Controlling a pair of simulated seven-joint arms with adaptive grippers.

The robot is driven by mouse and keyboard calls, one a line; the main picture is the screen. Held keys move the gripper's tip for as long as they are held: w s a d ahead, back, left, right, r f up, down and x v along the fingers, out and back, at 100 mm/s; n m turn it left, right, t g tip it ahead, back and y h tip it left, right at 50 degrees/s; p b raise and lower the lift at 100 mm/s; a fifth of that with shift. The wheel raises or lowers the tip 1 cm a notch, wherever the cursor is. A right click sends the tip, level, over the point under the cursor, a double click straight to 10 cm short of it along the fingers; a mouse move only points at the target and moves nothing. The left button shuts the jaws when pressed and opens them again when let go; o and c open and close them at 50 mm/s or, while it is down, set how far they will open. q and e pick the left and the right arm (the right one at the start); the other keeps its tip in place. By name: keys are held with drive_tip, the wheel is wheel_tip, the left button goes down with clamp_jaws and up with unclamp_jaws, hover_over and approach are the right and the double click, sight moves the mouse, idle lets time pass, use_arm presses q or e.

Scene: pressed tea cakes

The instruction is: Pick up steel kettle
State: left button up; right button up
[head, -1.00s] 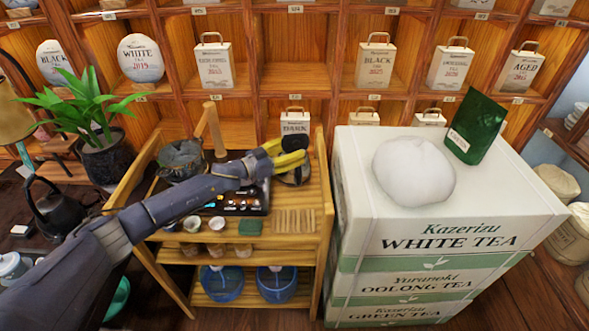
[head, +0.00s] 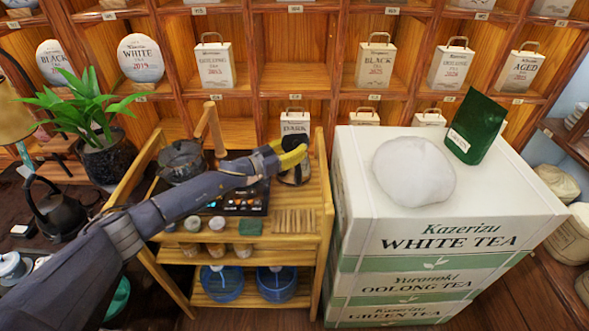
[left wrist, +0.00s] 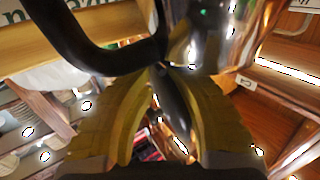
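The steel kettle (head: 296,178) stands at the back right of the wooden cart's top, mostly hidden behind my left gripper (head: 292,154). In the left wrist view its shiny body (left wrist: 205,35) and black curved handle (left wrist: 95,52) show close up. The yellow fingers of my left gripper (left wrist: 163,70) come together at the handle's end beside the body and look closed on it. The kettle looks upright; I cannot tell whether its base touches the cart. My right gripper is not in view.
The wooden cart (head: 325,215) also holds a dark pot (head: 183,160), small cups and a green block (head: 250,227). Stacked tea boxes (head: 450,215) with a white bundle (head: 413,172) stand close on the right. A black kettle (head: 57,212) and plant (head: 105,150) are left. Shelves rise behind.

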use_arm(q)
clamp_jaws()
drive_tip(key=shift+w+r, duration=0.1)
drive_tip(key=shift+r, duration=0.2)
